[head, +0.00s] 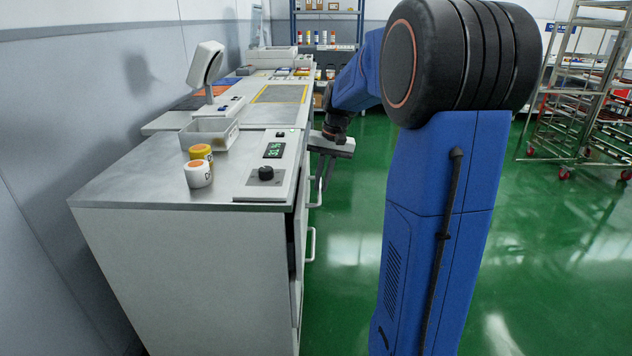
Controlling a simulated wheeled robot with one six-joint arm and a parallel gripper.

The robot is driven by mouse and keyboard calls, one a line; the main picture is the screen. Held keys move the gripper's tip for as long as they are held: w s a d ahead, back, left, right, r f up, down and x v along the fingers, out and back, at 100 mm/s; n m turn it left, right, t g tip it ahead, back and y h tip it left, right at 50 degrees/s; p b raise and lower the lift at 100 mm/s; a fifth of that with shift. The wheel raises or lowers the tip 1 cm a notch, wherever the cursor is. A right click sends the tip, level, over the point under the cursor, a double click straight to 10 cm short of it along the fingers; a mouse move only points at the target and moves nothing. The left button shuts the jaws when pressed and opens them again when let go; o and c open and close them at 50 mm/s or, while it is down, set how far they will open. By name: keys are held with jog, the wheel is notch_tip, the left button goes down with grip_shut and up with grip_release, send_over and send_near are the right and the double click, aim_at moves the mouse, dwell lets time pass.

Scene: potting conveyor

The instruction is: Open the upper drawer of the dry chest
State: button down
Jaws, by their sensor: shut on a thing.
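The dry chest (185,265) is the white cabinet with a grey metal top at the left of the head view. Its drawer fronts face right and are seen nearly edge-on. The upper drawer's handle (318,188) is a pale bar on that side; a lower handle (311,245) is below it. My gripper (322,158) is at the upper handle, beside the chest's top edge, and is shut on it. The fingertips are small and partly hidden. A dark gap shows along the chest's front edge; how far the upper drawer stands out is hard to tell.
On the chest top are a control panel with a green display (274,150) and black knob, a white jar (198,173), a yellow-lidded jar (201,154) and a clear bin (208,133). Green floor (340,290) right of the chest is clear. A wheeled rack (585,90) stands far right.

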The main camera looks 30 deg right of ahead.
jog(key=s+d, duration=0.7)
jog(key=d, duration=0.3)
jog(key=s+d, duration=0.6)
jog(key=d, duration=0.4)
jog(key=shift+s+d, duration=0.2)
jog(key=shift+s, duration=0.2)
jog(key=c, duration=1.8)
grip_release()
jog(key=shift+r, duration=0.1)
jog(key=d+r, duration=0.1)
jog(key=r, duration=0.4)
jog(key=s+d+r, duration=0.1)
jog(key=r, duration=0.5)
jog(key=s+r, duration=0.1)
jog(key=r, duration=0.5)
jog(key=shift+d, duration=0.4)
jog(key=shift+f, duration=0.1)
